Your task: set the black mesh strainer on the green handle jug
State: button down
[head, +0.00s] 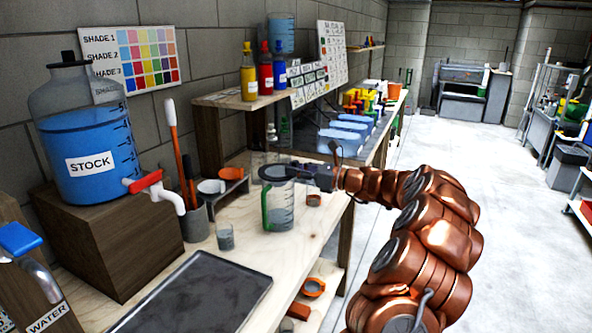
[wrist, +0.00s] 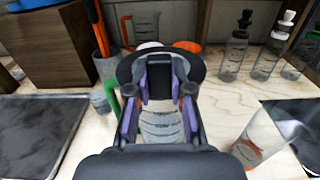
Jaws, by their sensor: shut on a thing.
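The black mesh strainer (head: 272,173) is at the mouth of the green handle jug (head: 282,213) in the head view. The clear jug stands upright on the wooden bench, its green handle at the left. I cannot tell whether the strainer touches the jug's rim or hovers just above it. My gripper (head: 313,177) comes from the right and is shut on the strainer. In the wrist view, the strainer's dark round rim (wrist: 197,66) shows beyond my gripper (wrist: 160,82). The jug (wrist: 161,126) shows below between the fingers, which hide the strainer's held part.
A small clear cup (head: 225,237) and a dark tray (head: 195,294) lie nearer on the bench. The blue STOCK jar (head: 90,135) with its tap is at the left. In the wrist view, a clear vessel (wrist: 262,142) stands close right of my gripper, with bottles (wrist: 234,55) behind.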

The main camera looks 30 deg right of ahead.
jog(key=shift+p, duration=0.4)
jog(key=shift+f, duration=0.55)
dwell(0.5)
jog(key=c, duration=1.3)
grip_release()
jog(key=shift+s+d, duration=0.1)
jog(key=shift+p+v, duration=1.85)
jog(key=shift+v, duration=3.5)
